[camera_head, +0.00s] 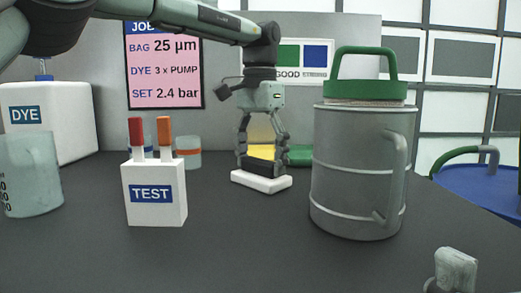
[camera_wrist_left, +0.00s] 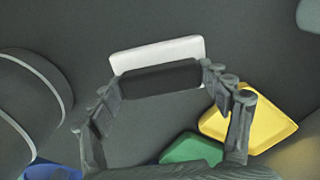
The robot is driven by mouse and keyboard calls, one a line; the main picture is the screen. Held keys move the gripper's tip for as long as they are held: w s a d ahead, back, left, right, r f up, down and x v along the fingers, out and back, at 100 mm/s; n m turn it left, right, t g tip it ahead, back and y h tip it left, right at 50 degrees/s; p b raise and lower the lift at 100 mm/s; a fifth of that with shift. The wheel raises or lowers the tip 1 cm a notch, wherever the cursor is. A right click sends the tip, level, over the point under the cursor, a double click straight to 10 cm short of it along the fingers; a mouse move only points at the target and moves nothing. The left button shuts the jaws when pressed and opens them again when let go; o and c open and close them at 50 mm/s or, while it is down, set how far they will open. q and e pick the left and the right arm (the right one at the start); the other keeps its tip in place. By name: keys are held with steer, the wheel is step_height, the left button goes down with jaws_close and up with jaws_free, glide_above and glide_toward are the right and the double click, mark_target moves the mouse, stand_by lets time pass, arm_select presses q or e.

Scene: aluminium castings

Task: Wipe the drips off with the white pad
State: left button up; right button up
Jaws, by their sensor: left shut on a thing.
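The white pad (camera_head: 262,182) has a black grip on top and lies flat on or just above the dark table, right of the middle. My left gripper (camera_head: 262,165) points down and is shut on the black grip. In the left wrist view, the pad (camera_wrist_left: 155,52) shows beyond the grip, with the left gripper's fingers (camera_wrist_left: 160,80) at the grip's two ends. I see no clear drips in either view.
A grey metal canister (camera_head: 350,170) with a green-handled lid stands close right of the pad. A white TEST holder (camera_head: 154,195) stands left. A jug (camera_head: 30,175) and DYE container (camera_head: 60,120) are far left. A yellow piece (camera_wrist_left: 255,125) lies behind.

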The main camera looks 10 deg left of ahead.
arm_select(q)
steer(key=shift+w+a+f, duration=0.1)
steer(key=shift+w+f, duration=0.15)
steer(key=shift+w+r+p, duration=0.1)
steer(key=shift+r+p, duration=0.7)
steer(key=shift+p, duration=0.1)
steer(key=r+p, duration=0.4)
steer(key=r, duration=0.1)
steer(key=shift+d, duration=0.3)
steer(key=shift+r+p, duration=0.1)
steer(key=shift+p, duration=0.25)
step_height(320, 180, up, 3)
steer(key=p, duration=0.2)
steer(key=shift+p, duration=0.35)
